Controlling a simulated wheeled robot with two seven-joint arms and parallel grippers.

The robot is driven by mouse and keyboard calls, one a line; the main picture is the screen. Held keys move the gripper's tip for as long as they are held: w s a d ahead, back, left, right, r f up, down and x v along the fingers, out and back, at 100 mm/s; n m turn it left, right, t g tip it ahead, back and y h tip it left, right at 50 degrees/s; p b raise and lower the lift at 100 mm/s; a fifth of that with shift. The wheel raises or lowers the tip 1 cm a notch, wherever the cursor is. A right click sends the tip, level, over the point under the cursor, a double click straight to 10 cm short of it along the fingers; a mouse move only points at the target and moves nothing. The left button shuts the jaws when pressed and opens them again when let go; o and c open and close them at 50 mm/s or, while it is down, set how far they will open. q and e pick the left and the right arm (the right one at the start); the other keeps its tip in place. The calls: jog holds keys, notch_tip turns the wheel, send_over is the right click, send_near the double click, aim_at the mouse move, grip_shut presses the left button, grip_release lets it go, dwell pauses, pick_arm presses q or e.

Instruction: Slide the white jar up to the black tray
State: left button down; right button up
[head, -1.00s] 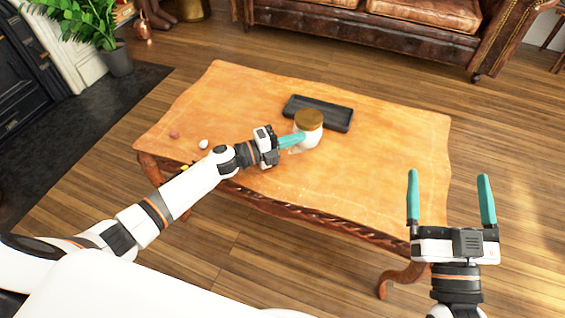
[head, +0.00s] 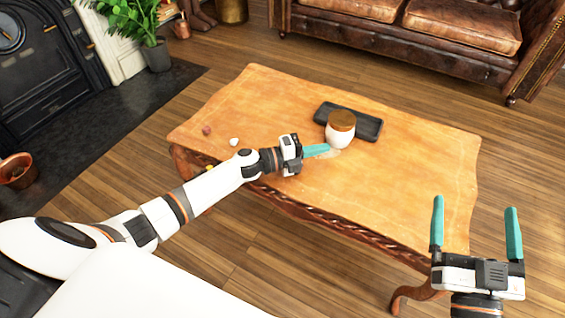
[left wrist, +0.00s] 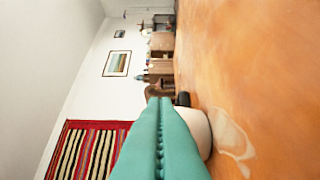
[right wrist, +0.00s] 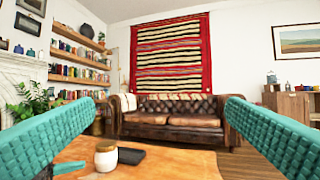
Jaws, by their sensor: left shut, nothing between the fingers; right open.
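The white jar (head: 340,138) with a brown wooden lid stands upright on the wooden table, at the near long side of the black tray (head: 369,129). It hides part of the tray's near edge, and I cannot tell whether they touch. My left gripper (head: 328,150) is shut and empty, low at the jar's near left side; contact is unclear. In the left wrist view the shut fingers partly cover the jar (left wrist: 197,130). My right gripper (head: 474,222) is open and empty near the table's right front. The right wrist view shows the jar (right wrist: 106,157) before the tray (right wrist: 130,155).
The table (head: 420,175) is clear on its right half. A small white object (head: 234,142) and a reddish one (head: 207,130) lie on its left part. A leather sofa (head: 400,40) stands behind, with floor between.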

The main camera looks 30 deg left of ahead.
pick_arm(q)
jog(key=v, duration=0.4)
jog(key=shift+w+a+f+p, duration=0.1)
jog(key=shift+a+f+p, duration=0.1)
jog(key=shift+a+p, duration=0.2)
jog(key=v, duration=0.5)
jog(key=shift+d+r+p, duration=0.1)
jog(key=shift+p, duration=0.25)
pick_arm(e)
notch_tip(320, 180, down, 6)
jog(key=g+h, duration=0.1)
jog(key=g, duration=0.3)
jog(key=shift+w+d+f+g, duration=0.2)
jog(key=shift+w+d+g, duration=0.1)
jog(key=shift+d, duration=0.15)
